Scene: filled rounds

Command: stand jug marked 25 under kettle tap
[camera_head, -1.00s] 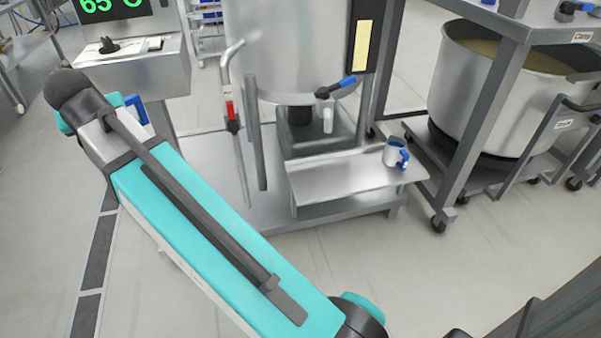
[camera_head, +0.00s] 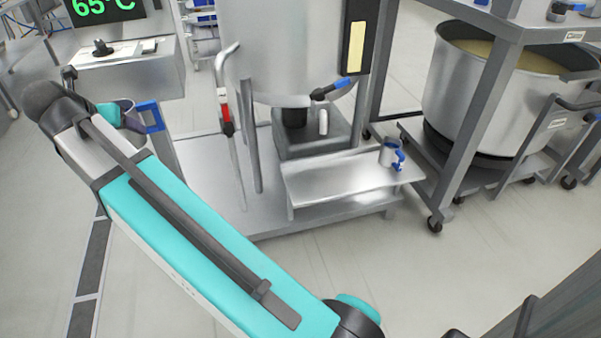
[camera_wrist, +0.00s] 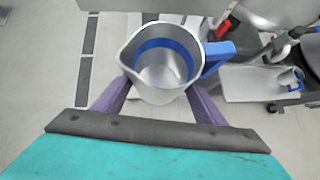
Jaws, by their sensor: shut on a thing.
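A steel jug with a blue handle (camera_wrist: 163,88) is in my gripper (camera_wrist: 158,100), between its two purple fingers; it looks empty. No number on it can be read. In the head view this jug (camera_head: 129,107) shows partly behind my arm at the left, its blue handle (camera_head: 151,117) pointing right. The big steel kettle (camera_head: 285,50) stands at top centre. Its tap (camera_head: 323,122) has a blue lever (camera_head: 332,88) and points down above the steel shelf (camera_head: 325,182). The held jug is well to the left of the tap.
Another small jug with a blue handle (camera_head: 388,152) stands on the shelf's right end. A red-handled pipe (camera_head: 226,112) rises left of the shelf. A control box (camera_head: 130,70) stands behind the held jug. A rack with a large pot (camera_head: 480,95) is at the right.

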